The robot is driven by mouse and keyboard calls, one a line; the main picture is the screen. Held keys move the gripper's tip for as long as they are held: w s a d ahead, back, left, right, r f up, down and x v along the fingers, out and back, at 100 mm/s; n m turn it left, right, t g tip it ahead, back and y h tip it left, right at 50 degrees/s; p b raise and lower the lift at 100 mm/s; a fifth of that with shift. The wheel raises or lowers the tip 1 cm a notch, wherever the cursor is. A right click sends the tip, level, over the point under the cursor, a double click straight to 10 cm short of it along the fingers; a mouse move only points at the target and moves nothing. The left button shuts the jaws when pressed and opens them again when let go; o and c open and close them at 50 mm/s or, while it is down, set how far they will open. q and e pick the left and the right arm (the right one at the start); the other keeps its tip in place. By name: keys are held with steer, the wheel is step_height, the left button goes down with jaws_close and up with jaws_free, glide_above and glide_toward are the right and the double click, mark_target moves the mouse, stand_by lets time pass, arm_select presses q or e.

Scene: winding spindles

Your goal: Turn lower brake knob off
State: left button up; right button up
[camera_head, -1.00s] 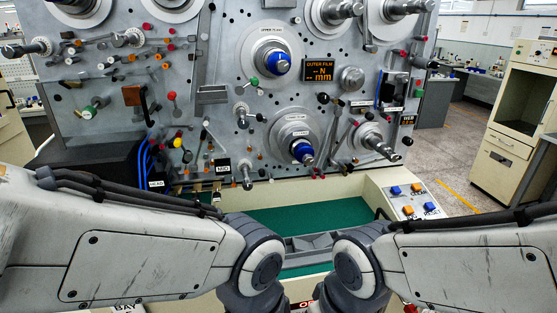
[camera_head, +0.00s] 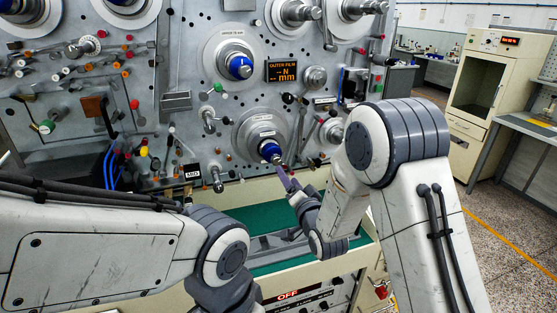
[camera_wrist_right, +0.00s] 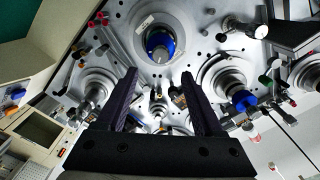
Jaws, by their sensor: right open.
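The winding machine's lower spindle (camera_head: 262,133), with a blue hub, sits at the lower middle of the grey panel; it also shows in the wrist view (camera_wrist_right: 160,43). Several small coloured knobs surround it, but I cannot tell which is the lower brake knob. My right gripper (camera_head: 284,178) is just below the blue hub in the head view, pointing at the panel. In the wrist view its dark fingers (camera_wrist_right: 160,75) are spread with nothing between them. My left arm lies across the lower left; its gripper is out of view.
The upper blue-hubbed spindle (camera_head: 239,66) and the orange display (camera_head: 282,71) are above. A green tray surface (camera_head: 285,222) lies below the panel. A lower control panel (camera_head: 322,291) carries an OFF label. A beige cabinet (camera_head: 480,85) stands at right.

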mark_target(278, 162)
steer(key=p+x, duration=0.4)
steer(key=x, duration=0.4)
steer(key=shift+w+r, duration=0.1)
steer(key=shift+w, duration=0.05)
steer(key=shift+p+x, duration=0.35)
steer(key=shift+x, duration=0.5)
steer(key=shift+a, duration=0.1)
jaws_close()
